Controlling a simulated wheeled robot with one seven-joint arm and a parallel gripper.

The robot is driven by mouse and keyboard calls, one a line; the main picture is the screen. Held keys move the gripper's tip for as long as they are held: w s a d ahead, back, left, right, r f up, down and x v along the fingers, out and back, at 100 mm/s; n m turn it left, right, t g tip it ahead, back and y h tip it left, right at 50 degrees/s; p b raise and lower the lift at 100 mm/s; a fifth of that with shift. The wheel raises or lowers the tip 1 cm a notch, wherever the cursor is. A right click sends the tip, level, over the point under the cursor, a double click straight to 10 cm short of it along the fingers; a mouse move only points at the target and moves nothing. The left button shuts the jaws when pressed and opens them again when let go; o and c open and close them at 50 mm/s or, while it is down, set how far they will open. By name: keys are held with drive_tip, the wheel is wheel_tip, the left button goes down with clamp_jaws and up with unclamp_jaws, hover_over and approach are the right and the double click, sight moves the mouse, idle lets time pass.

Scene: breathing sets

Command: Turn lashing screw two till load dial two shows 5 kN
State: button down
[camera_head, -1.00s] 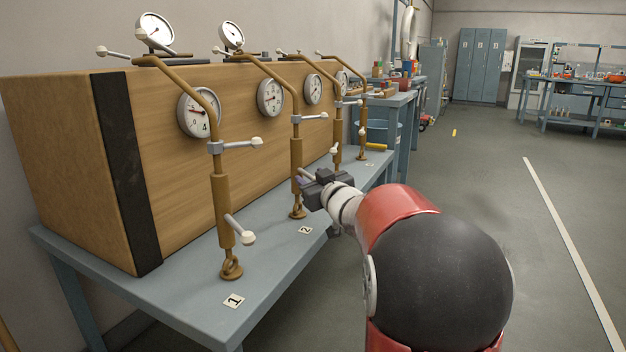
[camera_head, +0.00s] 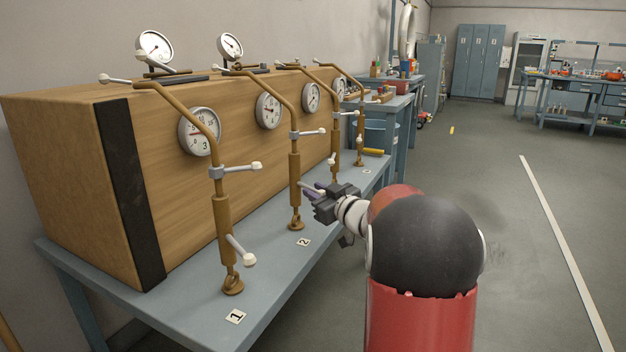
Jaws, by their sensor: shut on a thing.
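Lashing screw two (camera_head: 295,178) is a brown rod with a thick sleeve, hooked over the crate's top edge and standing on the bench behind the "2" label (camera_head: 303,242). My gripper (camera_head: 320,196) is at the lower sleeve of this screw, shut on its lower handle (camera_head: 311,188). The gripper hides much of that handle. Load dial two (camera_head: 268,111) is a round white gauge on the crate's front, left of the screw.
Lashing screw one (camera_head: 222,220) stands nearer, its lower handle (camera_head: 241,249) sticking out to the right. More screws stand beyond screw two. The wooden crate (camera_head: 75,180) fills the back of the blue bench (camera_head: 190,310). Open floor (camera_head: 510,240) lies to the right.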

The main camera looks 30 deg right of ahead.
drive_tip(key=shift+w+d+n+y, duration=0.1)
drive_tip(key=shift+d+n+y, duration=0.1)
drive_tip(key=shift+n+y, duration=0.3)
drive_tip(key=c, duration=1.2)
unclamp_jaws()
drive_tip(key=v, duration=0.7)
drive_tip(key=shift+s, duration=0.4)
drive_tip(key=shift+d+r, duration=0.1)
drive_tip(key=shift+r, duration=0.1)
